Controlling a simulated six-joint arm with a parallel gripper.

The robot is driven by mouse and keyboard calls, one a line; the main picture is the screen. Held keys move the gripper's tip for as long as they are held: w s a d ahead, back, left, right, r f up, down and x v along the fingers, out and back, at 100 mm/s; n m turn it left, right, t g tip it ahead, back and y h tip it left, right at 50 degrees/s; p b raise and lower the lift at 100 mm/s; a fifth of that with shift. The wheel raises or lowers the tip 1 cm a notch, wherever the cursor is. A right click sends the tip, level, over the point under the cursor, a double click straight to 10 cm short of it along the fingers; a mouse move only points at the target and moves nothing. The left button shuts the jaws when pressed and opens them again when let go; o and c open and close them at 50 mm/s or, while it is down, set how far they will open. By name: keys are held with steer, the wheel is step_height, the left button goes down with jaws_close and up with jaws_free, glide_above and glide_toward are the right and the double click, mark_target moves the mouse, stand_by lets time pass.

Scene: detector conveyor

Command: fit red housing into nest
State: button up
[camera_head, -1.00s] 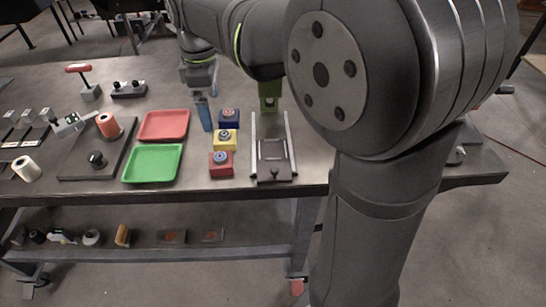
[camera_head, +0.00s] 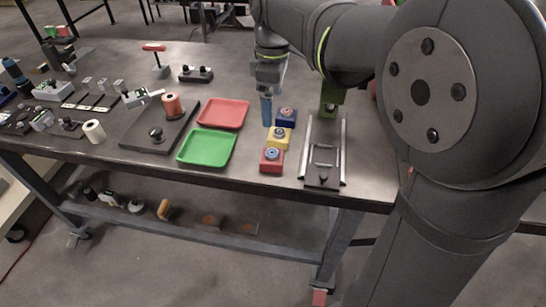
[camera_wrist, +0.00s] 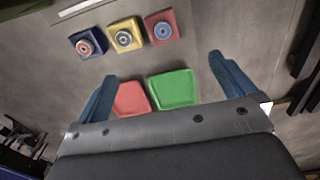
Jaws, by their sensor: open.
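The red housing (camera_head: 271,160) sits on the table, nearest the front edge in a row with a yellow housing (camera_head: 279,138) and a blue housing (camera_head: 286,117). Each has a round part on top. The wrist view shows the red housing (camera_wrist: 161,29) at the right end of the row. A grey fixture with two rails (camera_head: 325,150) and a sliding plate stands right of them; I cannot tell whether it holds the nest. My gripper (camera_head: 266,108) is left of the blue housing. In the wrist view its blue fingers (camera_wrist: 165,85) are wide apart with nothing held.
A red tray (camera_head: 223,113) and a green tray (camera_head: 207,148) lie left of the housings. A dark board (camera_head: 150,137) with an orange spool (camera_head: 173,105) is farther left. The table's front edge lies close to the red housing.

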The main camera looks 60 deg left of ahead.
steer(key=shift+c, duration=0.2)
steer(key=c, duration=0.3)
steer(key=m, duration=1.7)
glide_above(272, 153)
steer(key=f, duration=1.1)
steer(key=shift+a+f, duration=0.3)
steer(key=shift+f, duration=0.05)
steer(key=shift+d+f, duration=0.15)
steer(key=shift+f, duration=1.25)
steer(key=shift+d+f, duration=0.1)
steer(key=shift+f, duration=1.25)
